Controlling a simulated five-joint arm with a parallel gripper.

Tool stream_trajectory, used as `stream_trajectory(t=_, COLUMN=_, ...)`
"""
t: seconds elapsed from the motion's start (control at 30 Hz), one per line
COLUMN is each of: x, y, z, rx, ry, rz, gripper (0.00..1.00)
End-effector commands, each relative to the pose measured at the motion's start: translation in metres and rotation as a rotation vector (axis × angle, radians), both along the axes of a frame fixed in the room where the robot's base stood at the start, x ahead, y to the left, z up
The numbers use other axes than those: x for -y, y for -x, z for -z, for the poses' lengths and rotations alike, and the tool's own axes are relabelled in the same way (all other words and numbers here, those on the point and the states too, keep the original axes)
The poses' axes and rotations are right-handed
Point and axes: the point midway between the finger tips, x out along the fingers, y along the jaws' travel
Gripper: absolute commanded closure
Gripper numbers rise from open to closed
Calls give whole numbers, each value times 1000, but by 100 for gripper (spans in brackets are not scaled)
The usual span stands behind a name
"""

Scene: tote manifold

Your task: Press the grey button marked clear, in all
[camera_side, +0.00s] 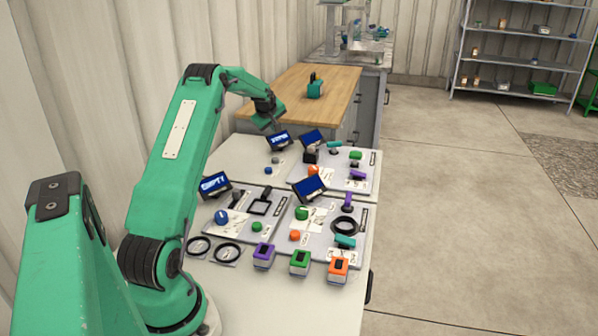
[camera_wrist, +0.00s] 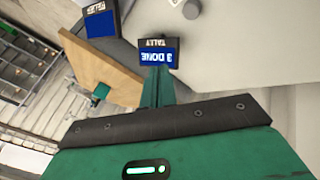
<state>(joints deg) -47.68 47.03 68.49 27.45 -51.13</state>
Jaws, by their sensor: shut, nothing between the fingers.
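A small grey button (camera_side: 276,160) sits on the far left panel of the white bench, beside a blue button (camera_side: 268,170). Its marking is too small to read. My gripper (camera_side: 268,124) is shut and empty, above the back of the bench near the far left screen (camera_side: 280,141). In the wrist view my green gripper (camera_wrist: 158,85) points at a screen (camera_wrist: 158,53) reading TALLY, 3 DONE, upside down. A round pale grey knob (camera_wrist: 192,9) shows at the top edge of the wrist view; I cannot tell whether it is the same button.
A near left screen (camera_side: 214,185) appears to read EMPTY. Other screens, coloured buttons, black rings and clamps crowd the panels. Purple, green and orange boxes (camera_side: 300,262) stand along the front. A wooden table (camera_side: 300,90) lies behind the bench. The floor at right is clear.

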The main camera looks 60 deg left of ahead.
Motion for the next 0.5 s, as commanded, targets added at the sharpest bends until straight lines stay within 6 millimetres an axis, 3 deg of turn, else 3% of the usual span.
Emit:
stream_trajectory(t=0.27, x=0, y=0, z=11, rx=-1, ry=1, rz=1, gripper=100)
stream_trajectory(t=0.5, x=1, y=0, z=33, rx=-2, ry=2, rz=1, gripper=100)
